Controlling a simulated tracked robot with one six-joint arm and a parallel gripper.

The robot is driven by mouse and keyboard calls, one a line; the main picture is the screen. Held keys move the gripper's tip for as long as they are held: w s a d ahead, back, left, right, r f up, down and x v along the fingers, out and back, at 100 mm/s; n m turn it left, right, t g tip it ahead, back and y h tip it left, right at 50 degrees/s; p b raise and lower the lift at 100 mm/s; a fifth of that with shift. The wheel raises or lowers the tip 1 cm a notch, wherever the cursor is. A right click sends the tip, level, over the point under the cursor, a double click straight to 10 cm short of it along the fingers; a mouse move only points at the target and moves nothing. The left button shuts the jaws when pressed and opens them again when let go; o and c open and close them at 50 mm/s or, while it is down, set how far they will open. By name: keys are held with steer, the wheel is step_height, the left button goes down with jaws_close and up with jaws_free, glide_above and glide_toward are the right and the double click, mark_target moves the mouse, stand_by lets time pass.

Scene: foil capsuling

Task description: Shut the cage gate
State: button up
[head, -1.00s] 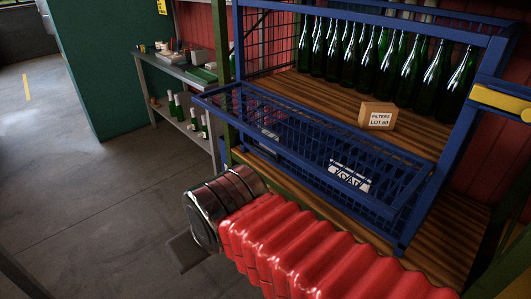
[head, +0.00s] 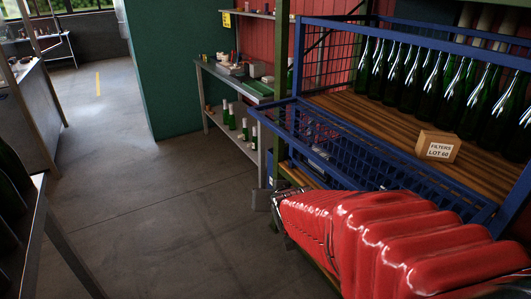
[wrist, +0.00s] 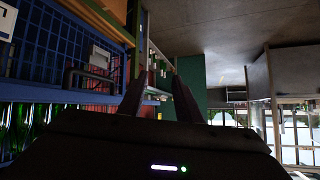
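The cage gate (head: 345,150) is a blue wire-mesh panel on the front of a blue cage (head: 400,35). In the head view it is folded down and outward, leaving the cage front open. In the wrist view blue mesh (wrist: 62,45) with a white plate shows at left, beside my gripper (wrist: 158,68). My gripper's two dark fingers are apart with nothing between them. In the head view the red-sleeved arm hides most of the gripper and the gate's near right part. I cannot tell whether a finger touches the gate.
Green bottles (head: 410,80) stand in a row inside the cage. A cardboard box marked FILTERS LOT 60 (head: 438,146) sits on its wooden floor near the front. A side bench (head: 232,82) with bottles on its lower shelf stands beyond. The floor at left (head: 160,215) is clear.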

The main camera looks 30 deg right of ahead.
steer(key=w+d+f+m+t, duration=0.2)
steer(key=w+d+f, duration=0.1)
steer(key=d, duration=0.3)
steer(key=m+t+h, duration=0.3)
steer(key=m+t, duration=0.4)
steer(key=m, duration=0.1)
glide_toward(313, 169)
steer(key=s+f, duration=0.2)
steer(key=s, duration=0.1)
steer(key=shift+s+a+r, duration=0.2)
steer(key=shift+s+a, duration=0.05)
steer(key=shift+a, duration=0.25)
steer(key=shift+w, duration=0.1)
steer(key=x, duration=1.3)
steer(key=shift+w+d, duration=0.15)
steer(key=shift+w, duration=0.2)
jaws_close()
